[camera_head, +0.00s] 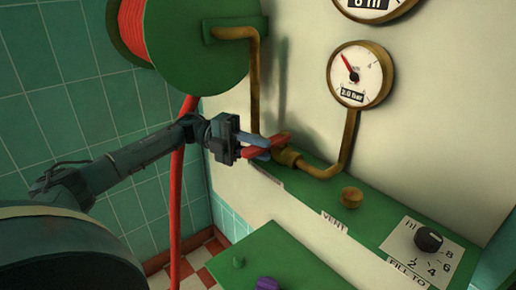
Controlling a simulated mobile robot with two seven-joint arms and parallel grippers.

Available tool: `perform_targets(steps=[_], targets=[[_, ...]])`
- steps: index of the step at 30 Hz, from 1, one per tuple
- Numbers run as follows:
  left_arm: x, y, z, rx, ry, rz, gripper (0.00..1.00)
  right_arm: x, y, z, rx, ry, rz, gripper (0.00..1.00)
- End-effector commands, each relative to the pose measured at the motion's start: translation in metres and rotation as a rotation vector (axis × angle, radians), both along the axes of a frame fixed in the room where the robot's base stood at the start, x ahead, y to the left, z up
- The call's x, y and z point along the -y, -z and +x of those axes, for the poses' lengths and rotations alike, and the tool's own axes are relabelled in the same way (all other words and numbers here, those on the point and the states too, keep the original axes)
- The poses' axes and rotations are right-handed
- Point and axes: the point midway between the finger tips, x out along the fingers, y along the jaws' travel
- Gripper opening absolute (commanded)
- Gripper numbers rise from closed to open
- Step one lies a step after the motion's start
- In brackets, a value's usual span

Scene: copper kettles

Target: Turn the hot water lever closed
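The red lever (279,143) sits on a brass valve (288,157) where the brass pipes meet, above the green ledge. It runs to the lower left from the valve, toward my gripper. My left gripper (265,148) reaches in from the left, its pale fingers at the lever, one above and one below it. The fingers overlap the lever in this view, so I cannot tell whether they press on it. No label for the lever is readable. My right gripper is not in view.
A pressure gauge (360,75) hangs on the cream wall over a brass pipe (348,140). A brass knob (351,197) and a black dial (428,239) sit on the green ledge (385,222). A green hose reel (190,45) is at upper left, its red hose (176,210) hanging down.

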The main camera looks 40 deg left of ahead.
Motion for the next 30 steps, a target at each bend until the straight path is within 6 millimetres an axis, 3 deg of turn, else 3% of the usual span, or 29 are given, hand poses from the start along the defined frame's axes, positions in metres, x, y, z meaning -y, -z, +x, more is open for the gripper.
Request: perform_targets(steps=[5, 16, 22, 30], targets=[[0.000, 0.000, 0.000, -0.001, 0.000, 0.000, 0.35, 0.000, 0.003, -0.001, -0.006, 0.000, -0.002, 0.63], [-0.009, 0.002, -0.001, -0.001, -0.001, 0.001, 0.35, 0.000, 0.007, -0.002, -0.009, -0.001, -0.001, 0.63], [-0.048, 0.003, -0.005, 0.000, -0.005, 0.001, 0.35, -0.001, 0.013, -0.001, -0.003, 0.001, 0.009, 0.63], [-0.106, 0.002, -0.013, 0.000, -0.003, -0.001, 0.35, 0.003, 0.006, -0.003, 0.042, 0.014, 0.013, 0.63]])
